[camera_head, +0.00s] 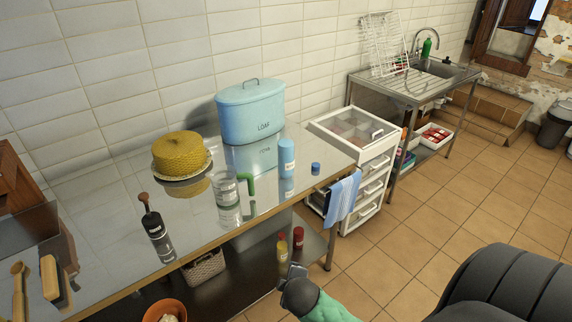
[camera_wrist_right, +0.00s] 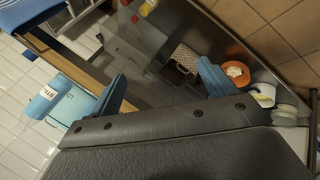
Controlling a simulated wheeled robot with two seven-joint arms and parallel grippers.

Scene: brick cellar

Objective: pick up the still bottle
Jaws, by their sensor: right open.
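The still bottle appears to be the light blue bottle (camera_head: 287,158) standing upright on the shiny table, right of the blue loaf bin. In the right wrist view a light blue bottle (camera_wrist_right: 48,93) with a white label that seems to read STILL shows at the left, in front of the bin. My right gripper (camera_wrist_right: 162,70) is open with nothing between its blue fingers. Its arm shows at the bottom right of the head view, in front of the table edge and apart from the bottle. My left gripper is not in view.
A blue cloth (camera_head: 342,195) hangs at the right end.

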